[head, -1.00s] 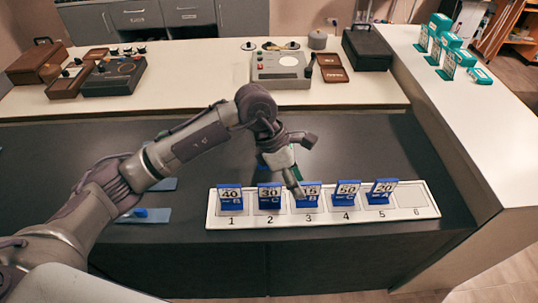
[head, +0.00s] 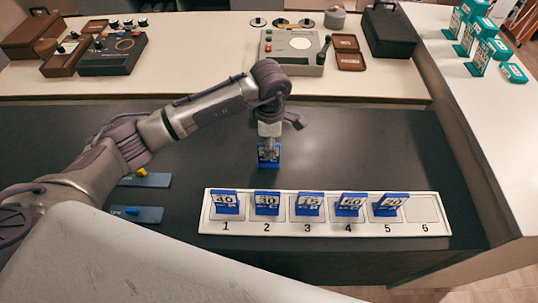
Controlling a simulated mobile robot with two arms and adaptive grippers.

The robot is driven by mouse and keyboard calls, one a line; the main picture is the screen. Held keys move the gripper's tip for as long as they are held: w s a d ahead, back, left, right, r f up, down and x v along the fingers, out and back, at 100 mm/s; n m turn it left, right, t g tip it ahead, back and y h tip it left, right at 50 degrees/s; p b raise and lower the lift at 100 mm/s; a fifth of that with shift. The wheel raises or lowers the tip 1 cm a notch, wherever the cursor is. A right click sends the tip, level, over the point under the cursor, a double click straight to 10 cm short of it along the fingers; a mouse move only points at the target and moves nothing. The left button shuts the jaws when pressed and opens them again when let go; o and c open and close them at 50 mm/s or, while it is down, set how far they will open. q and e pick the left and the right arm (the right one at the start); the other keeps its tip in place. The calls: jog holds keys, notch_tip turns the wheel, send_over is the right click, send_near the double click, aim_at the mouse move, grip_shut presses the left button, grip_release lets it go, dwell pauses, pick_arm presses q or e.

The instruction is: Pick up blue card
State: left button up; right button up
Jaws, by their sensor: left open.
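A blue card (head: 263,163) with a white printed face stands on the dark counter, behind the white numbered tray (head: 330,235). My left gripper (head: 268,150) points down at this card, its fingers open at the card's top and partly covering it. I cannot tell whether they touch it. Several more blue cards stand upright in the tray, among them the one in slot 1 (head: 226,203) and the one in slot 3 (head: 309,204). Slot 6 (head: 423,208) is empty. My right gripper is out of view.
Two flat dark blue pieces (head: 137,214) lie on the counter at left, near my left arm. Behind are a pale bench with a control box (head: 293,55), cases and dials. Teal cards (head: 480,55) stand on the right-hand counter. Dark counter right of the gripper is clear.

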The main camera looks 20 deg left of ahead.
aim_at(269, 161)
pick_arm(q)
jog(key=f, duration=0.1)
jog(key=f+p, duration=0.1)
jog(key=f, duration=0.1)
jog(key=shift+w+a, duration=0.1)
jog(key=shift+w, duration=0.1)
notch_tip(269, 161, down, 3)
jog(key=shift+w+a+r+p, duration=0.15)
jog(key=shift+p, duration=0.3)
jog(key=shift+f, duration=0.55)
jog(key=shift+w, duration=0.1)
grip_shut()
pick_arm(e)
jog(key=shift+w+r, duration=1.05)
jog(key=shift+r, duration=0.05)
